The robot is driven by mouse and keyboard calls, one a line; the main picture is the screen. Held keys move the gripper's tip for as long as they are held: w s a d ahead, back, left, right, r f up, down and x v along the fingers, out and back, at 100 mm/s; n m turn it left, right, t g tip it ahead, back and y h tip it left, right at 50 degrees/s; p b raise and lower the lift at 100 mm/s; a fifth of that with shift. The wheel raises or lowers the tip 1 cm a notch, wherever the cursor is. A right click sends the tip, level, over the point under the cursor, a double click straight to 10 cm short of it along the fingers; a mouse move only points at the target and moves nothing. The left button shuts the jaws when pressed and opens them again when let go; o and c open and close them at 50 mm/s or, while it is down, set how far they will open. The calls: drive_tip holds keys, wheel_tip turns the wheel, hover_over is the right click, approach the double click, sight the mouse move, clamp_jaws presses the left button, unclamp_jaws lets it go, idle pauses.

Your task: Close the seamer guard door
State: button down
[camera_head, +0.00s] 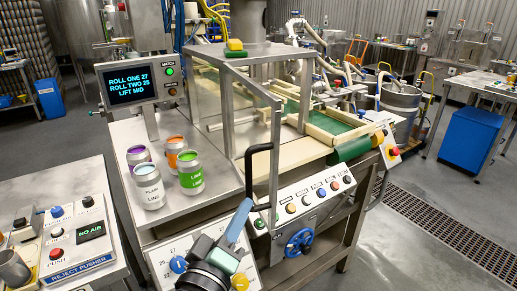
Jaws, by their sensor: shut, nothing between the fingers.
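The seamer guard door (254,122) is a clear panel in a grey metal frame. It stands swung out from the seamer housing (245,52) toward me, at an angle over the front of the bench. A black bar handle (249,172) is on its near upright. My gripper (246,207) comes up from the bottom of the picture with its blue-grey fingers shut and empty. The fingertips are close to the lower end of the handle; I cannot tell whether they touch it. The lower part of the door is partly hidden by my gripper.
Several cans (190,172) stand on the bench left of the door. A display screen (132,90) is behind them. A button panel (312,197) with a blue handwheel (299,242) is on the front right. A reject pusher box (80,245) stands at the left.

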sight(267, 181)
drive_tip(key=w+d+n+p, duration=0.1)
drive_tip(key=n+p, duration=0.1)
drive_tip(key=p, duration=0.2)
drive_tip(key=w+d+n+g+h+p, duration=0.1)
drive_tip(key=w+n+p, duration=0.1)
drive_tip(key=p, duration=0.1)
drive_tip(key=w+d+n+p, duration=0.1)
drive_tip(key=w+p, duration=0.1)
drive_tip(key=p, duration=0.2)
drive_tip(key=shift+w+d+n+h+p, duration=0.1)
drive_tip(key=shift+w+n+h+p, duration=0.1)
drive_tip(key=shift+n+h+p, duration=0.15)
idle(0.3)
